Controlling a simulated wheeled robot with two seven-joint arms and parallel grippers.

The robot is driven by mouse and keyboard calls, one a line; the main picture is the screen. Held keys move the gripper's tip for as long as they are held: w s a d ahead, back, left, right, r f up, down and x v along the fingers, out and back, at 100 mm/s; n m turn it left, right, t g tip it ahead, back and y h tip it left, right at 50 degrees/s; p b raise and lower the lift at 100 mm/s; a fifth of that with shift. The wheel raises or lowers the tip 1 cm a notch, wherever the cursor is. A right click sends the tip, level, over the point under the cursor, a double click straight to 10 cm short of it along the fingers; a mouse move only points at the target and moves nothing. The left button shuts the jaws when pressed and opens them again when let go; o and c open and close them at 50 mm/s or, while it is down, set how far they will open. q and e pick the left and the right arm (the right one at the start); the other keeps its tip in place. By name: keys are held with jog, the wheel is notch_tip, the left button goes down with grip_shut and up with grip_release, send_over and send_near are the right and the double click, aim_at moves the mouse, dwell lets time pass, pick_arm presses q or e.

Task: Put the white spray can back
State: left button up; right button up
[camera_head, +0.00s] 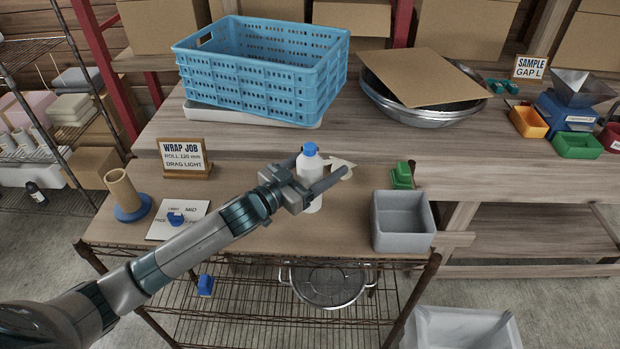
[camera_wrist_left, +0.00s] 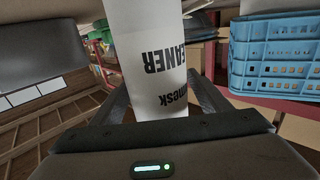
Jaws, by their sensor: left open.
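The white spray can (camera_head: 309,168) with a blue cap stands upright on the wooden table in the head view. My left gripper (camera_head: 322,166) is open, with one finger on either side of the can. In the left wrist view, the can (camera_wrist_left: 148,60) rises between the two spread fingers, its dark lettering upside down. I cannot tell whether a finger touches it. The can's lower part is partly hidden by the gripper in the head view. My right gripper is not in view.
A grey bin (camera_head: 402,221) stands right of the can, with a green object (camera_head: 402,176) behind it. A blue crate (camera_head: 262,68) sits at the back. A sign (camera_head: 184,157), a cardboard tube (camera_head: 123,190) on a blue base and a white card (camera_head: 180,219) are at left.

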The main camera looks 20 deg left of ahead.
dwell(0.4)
pick_arm(q)
jog(key=c, duration=1.6)
jog(key=shift+o, duration=0.2)
jog(key=shift+r, duration=0.1)
jog(key=shift+r, duration=0.35)
jog(key=s+d+r+b, duration=0.3)
jog(key=s+d+r, duration=0.4)
jog(key=d+r, duration=0.2)
jog(key=shift+s+r, duration=0.2)
jog(key=shift+r, duration=0.4)
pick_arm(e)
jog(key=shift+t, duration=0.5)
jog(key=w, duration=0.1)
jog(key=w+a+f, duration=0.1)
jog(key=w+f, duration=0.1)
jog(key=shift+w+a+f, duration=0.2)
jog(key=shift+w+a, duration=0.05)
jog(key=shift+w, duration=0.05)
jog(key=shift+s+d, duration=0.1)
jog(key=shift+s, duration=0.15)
